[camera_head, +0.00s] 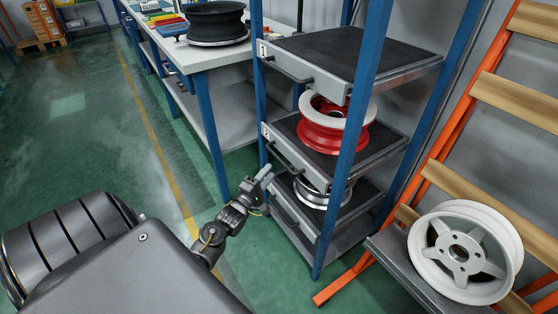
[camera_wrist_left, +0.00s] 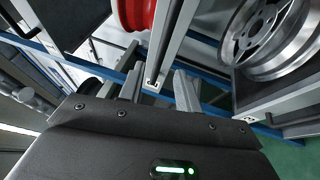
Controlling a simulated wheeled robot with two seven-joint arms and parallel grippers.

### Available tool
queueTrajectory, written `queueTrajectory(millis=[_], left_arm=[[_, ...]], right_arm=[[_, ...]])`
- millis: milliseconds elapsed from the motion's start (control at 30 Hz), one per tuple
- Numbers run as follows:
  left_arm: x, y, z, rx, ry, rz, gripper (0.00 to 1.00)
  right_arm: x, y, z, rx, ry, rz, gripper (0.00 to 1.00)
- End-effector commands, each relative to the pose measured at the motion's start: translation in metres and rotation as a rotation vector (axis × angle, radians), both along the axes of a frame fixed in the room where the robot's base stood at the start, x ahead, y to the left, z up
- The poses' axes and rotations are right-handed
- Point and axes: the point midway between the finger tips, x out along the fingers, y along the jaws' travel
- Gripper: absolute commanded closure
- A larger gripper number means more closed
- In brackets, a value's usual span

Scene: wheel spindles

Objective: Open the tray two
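Tray two (camera_head: 327,189) is the middle tray of the blue rack, marked 2 and appearing pushed in. It carries a red wheel rim with a white rim on top (camera_head: 332,122). Its dark bar handle (camera_head: 284,158) is on its grey front. My left gripper (camera_head: 265,174) is just below and left of that handle. In the left wrist view my left gripper (camera_wrist_left: 160,92) has its two fingers apart, with a grey metal edge (camera_wrist_left: 166,52) in front of the gap. Whether the fingers touch the handle I cannot tell. My right gripper is not in view.
Tray one (camera_head: 350,48) is above and empty. The lower tray (camera_head: 293,213) holds a silver wheel rim (camera_head: 322,192). The blue post (camera_head: 352,125) stands at the rack's front corner. A white wheel (camera_head: 465,252) sits at the right. A workbench (camera_head: 205,56) stands left; green floor is open.

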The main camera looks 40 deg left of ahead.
Motion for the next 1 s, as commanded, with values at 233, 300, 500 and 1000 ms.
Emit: queueTrajectory(millis=[233, 300, 500, 1000], left_arm=[[0.047, 0.005, 0.008, 0.001, -0.001, 0.0, 0.66], [0.057, 0.006, 0.009, 0.002, 0.0, 0.0, 0.66], [0.075, 0.008, 0.013, 0.002, 0.0, -0.001, 0.66], [0.078, 0.008, 0.013, 0.002, 0.002, 0.0, 0.87]], right_arm=[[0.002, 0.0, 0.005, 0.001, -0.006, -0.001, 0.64], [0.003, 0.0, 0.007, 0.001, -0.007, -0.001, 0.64], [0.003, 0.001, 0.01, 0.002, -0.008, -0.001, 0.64], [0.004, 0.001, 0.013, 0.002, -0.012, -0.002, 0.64]])
